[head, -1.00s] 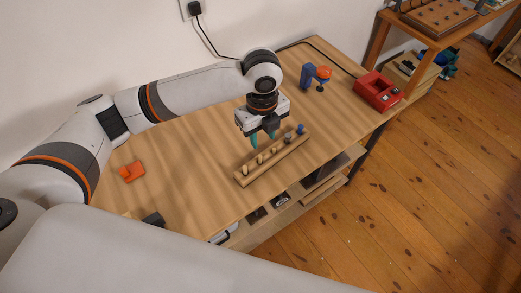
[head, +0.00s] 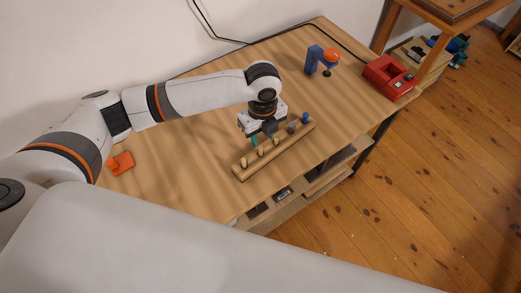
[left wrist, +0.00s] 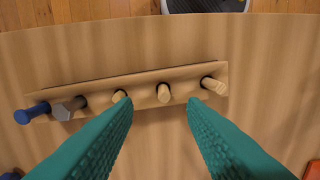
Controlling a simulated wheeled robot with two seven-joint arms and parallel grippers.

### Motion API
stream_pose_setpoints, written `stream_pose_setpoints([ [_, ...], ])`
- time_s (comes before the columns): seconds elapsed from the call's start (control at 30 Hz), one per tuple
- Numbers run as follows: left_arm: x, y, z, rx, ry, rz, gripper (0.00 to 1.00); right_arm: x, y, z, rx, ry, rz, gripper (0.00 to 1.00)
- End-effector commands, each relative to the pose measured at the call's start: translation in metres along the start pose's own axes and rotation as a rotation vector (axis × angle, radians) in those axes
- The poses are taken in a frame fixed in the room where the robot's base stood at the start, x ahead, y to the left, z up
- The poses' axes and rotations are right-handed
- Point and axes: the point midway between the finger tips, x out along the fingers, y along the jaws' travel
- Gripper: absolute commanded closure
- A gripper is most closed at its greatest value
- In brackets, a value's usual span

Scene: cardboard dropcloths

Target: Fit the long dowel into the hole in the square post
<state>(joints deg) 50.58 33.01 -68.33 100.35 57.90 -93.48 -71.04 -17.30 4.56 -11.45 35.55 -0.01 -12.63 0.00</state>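A wooden rack (head: 238,173) lies on the workbench and holds a row of upright pegs. In the left wrist view the rack (left wrist: 95,85) carries a blue peg (left wrist: 32,113), a grey hexagonal peg (left wrist: 68,107), and three pale wooden dowels: left (left wrist: 120,96), middle (left wrist: 164,93) and right (left wrist: 213,86). The right one looks longest, but I cannot be sure. My left gripper (head: 264,137) is open and empty just above the rack; its teal fingertips (left wrist: 160,103) straddle the line of the middle dowel. I cannot make out a square post. My right gripper is out of view.
An orange block (head: 121,162) lies at the bench's left. A blue and orange clamp-like object (head: 322,60) and a red box-like object (head: 390,77) stand toward the far right. A black cable (head: 345,42) runs along the back edge. The bench (head: 200,185) left of the rack is clear.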

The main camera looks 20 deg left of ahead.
Motion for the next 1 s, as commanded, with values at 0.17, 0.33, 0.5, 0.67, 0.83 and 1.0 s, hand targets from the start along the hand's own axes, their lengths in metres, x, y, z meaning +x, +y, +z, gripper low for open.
stream_pose_setpoints([
  [0.17, 0.012, -0.002, 0.000, -0.001, -0.001, -0.003, 0.62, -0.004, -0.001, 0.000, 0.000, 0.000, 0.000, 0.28],
  [0.33, 0.036, -0.007, 0.001, 0.000, -0.001, -0.004, 0.62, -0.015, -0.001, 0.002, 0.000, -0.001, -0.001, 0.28],
  [0.5, 0.056, -0.006, 0.001, 0.000, -0.001, -0.001, 0.62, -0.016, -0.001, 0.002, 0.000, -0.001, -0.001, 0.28],
  [0.67, 0.059, -0.006, 0.001, 0.002, 0.001, 0.002, 0.62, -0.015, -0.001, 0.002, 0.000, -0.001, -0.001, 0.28],
  [0.83, 0.058, -0.006, 0.001, 0.001, 0.000, 0.001, 0.73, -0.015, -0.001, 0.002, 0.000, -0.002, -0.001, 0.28],
  [1.0, 0.058, -0.006, 0.001, 0.001, 0.000, 0.001, 1.00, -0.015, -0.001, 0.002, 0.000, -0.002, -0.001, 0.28],
])
